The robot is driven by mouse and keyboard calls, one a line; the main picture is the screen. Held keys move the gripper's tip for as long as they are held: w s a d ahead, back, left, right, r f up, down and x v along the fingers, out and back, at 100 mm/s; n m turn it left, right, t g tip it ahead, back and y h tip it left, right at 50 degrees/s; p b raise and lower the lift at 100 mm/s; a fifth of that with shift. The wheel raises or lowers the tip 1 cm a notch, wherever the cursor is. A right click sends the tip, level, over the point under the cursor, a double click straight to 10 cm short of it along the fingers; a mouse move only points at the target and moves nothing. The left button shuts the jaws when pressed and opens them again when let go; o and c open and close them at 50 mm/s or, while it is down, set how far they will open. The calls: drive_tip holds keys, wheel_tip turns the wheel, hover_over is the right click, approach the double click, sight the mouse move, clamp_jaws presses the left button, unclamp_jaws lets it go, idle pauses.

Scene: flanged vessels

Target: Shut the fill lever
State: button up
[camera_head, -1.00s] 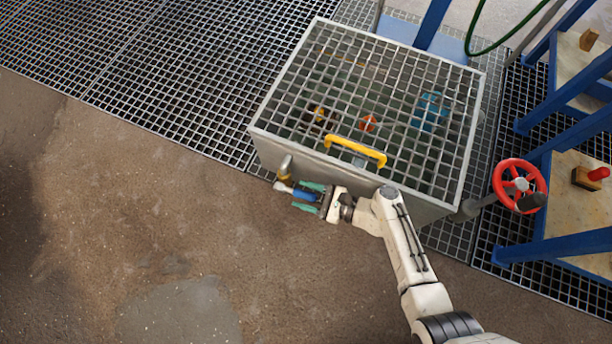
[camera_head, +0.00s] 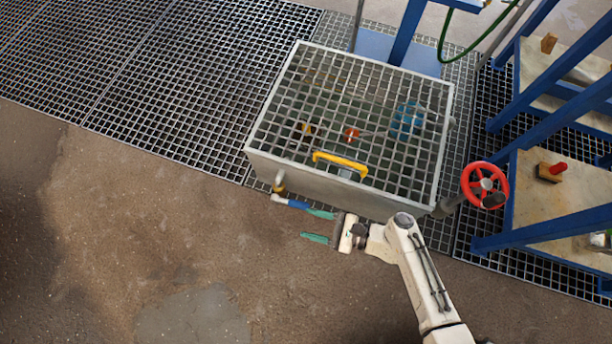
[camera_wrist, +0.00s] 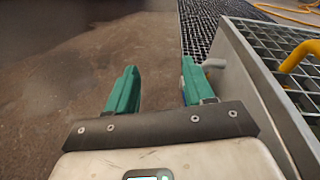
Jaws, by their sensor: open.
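The fill lever (camera_head: 298,204) has a blue grip and a pale metal end, beneath a short brass-coloured fitting (camera_head: 279,183) on the tank's front wall. It lies roughly along that wall. My gripper (camera_head: 305,224) is open, its two teal fingers spread. The upper finger is close to the lever's right end; whether they touch I cannot tell. The lever lies outside the gap between the fingers. In the wrist view the gap of my gripper (camera_wrist: 158,72) shows only floor, and the right finger hides most of the lever.
The grey tank (camera_head: 330,190) has a grating lid with a yellow handle (camera_head: 341,162). A red handwheel (camera_head: 485,186) is on its right, beside blue-framed shelving (camera_head: 545,225). Brown floor (camera_head: 180,230) in front is open.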

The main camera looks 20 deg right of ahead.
drive_tip(key=s, duration=0.1)
drive_tip(key=s+r+p, duration=0.1)
drive_tip(key=s, duration=0.1)
drive_tip(key=s+d+r, duration=0.1)
drive_tip(key=s, duration=0.1)
drive_tip(key=shift+r+p, duration=0.1)
drive_tip(key=shift+p, duration=0.25)
drive_tip(key=shift+c, duration=0.4)
